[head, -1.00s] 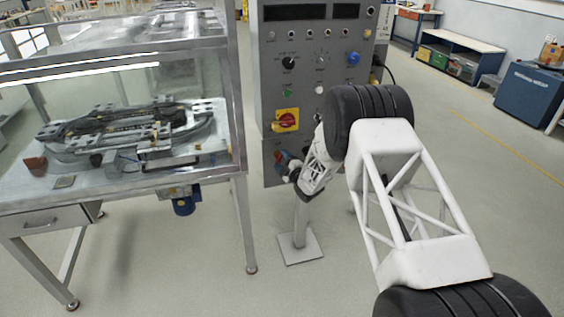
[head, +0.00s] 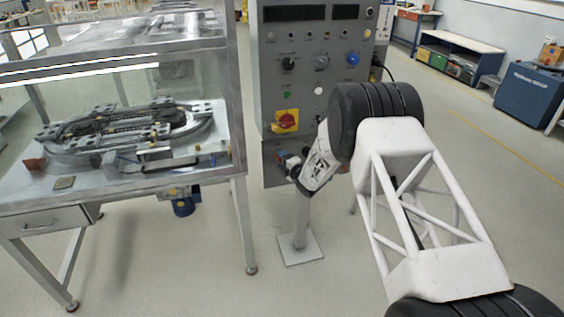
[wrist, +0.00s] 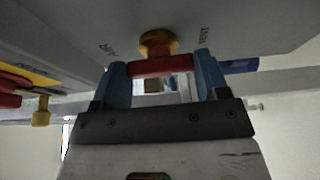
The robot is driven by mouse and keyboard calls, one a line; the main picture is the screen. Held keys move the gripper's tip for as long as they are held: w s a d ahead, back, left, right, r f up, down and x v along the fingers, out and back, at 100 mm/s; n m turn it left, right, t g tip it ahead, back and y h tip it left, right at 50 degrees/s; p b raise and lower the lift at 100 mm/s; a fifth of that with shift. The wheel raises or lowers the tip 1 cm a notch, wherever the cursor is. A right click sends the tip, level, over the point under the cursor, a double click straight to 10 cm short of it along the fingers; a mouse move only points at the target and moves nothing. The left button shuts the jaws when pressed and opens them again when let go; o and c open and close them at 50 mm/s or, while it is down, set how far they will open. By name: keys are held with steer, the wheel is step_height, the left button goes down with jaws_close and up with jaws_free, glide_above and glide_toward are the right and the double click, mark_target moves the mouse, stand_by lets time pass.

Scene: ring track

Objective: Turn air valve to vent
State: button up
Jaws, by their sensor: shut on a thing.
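The air valve shows in the wrist view as a brass hub (wrist: 158,41) with a red handle (wrist: 160,66) below it, under a grey panel. The panel carries an AIR label (wrist: 108,49) to the left of the hub and a VENT label (wrist: 204,35) to the right. My gripper (wrist: 160,78) has its two blue fingers either side of the red handle and is shut on it. In the head view my gripper (head: 281,155) is at the lower front of the grey control cabinet. The valve is too small there to make out clearly.
The control cabinet (head: 270,90) has a red rotary switch (head: 286,120) above my gripper. A glass-enclosed table (head: 120,187) with a ring track stands to the left. A post with a square base plate (head: 300,249) stands below the gripper.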

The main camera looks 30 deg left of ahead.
steer(key=o, duration=0.9)
steer(key=shift+o, duration=0.2)
steer(key=v, duration=0.7)
steer(key=shift+s+d, duration=0.15)
steer(key=shift+d, duration=0.2)
